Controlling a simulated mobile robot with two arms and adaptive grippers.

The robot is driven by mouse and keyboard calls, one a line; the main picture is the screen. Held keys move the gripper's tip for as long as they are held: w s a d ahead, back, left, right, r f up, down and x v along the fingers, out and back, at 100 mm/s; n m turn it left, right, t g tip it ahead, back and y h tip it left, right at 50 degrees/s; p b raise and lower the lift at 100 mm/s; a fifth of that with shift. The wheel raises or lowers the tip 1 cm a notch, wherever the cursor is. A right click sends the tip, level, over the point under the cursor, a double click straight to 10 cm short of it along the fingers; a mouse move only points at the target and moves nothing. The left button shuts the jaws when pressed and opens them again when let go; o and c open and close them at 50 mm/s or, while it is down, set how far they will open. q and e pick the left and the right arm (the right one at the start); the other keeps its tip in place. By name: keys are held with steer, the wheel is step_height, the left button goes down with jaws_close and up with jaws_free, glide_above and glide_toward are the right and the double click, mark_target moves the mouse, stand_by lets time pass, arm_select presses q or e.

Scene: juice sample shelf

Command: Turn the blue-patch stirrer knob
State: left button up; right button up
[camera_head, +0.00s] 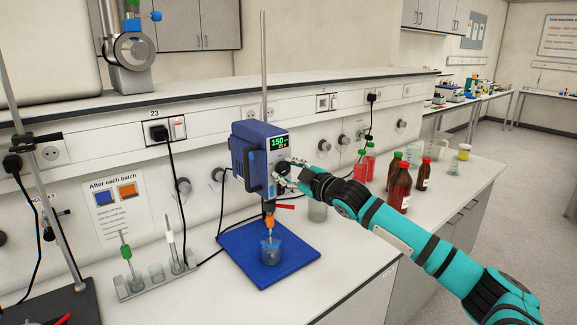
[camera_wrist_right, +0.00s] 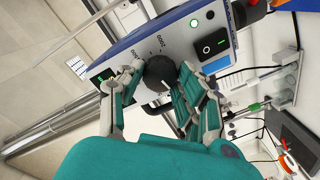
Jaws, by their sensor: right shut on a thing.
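The blue stirrer (camera_head: 252,160) hangs on an upright rod above a blue base plate (camera_head: 285,262). Its display (camera_head: 279,142) is lit and seems to read 150. In the right wrist view, a round black knob (camera_wrist_right: 160,68) with a white pointer line sits on the grey front panel (camera_wrist_right: 178,45), beside a black rocker switch (camera_wrist_right: 210,46) and a blue patch (camera_wrist_right: 216,65). My right gripper (camera_head: 285,170) is at the stirrer's front, its fingers on both sides of the knob and shut on it. My left gripper is not in view.
A beaker (camera_head: 270,251) stands on the base plate under the stirrer shaft. Brown bottles (camera_head: 399,188) and red bottles (camera_head: 367,165) stand right of my gripper.

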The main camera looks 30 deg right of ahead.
steer(key=shift+n+p, duration=0.8)
steer(key=shift+n, duration=0.8)
steer(key=o, duration=1.2)
steer(key=shift+c, duration=0.2)
steer(key=s, duration=1.2)
steer(key=shift+d+r, duration=0.25)
steer(key=shift+d, duration=0.15)
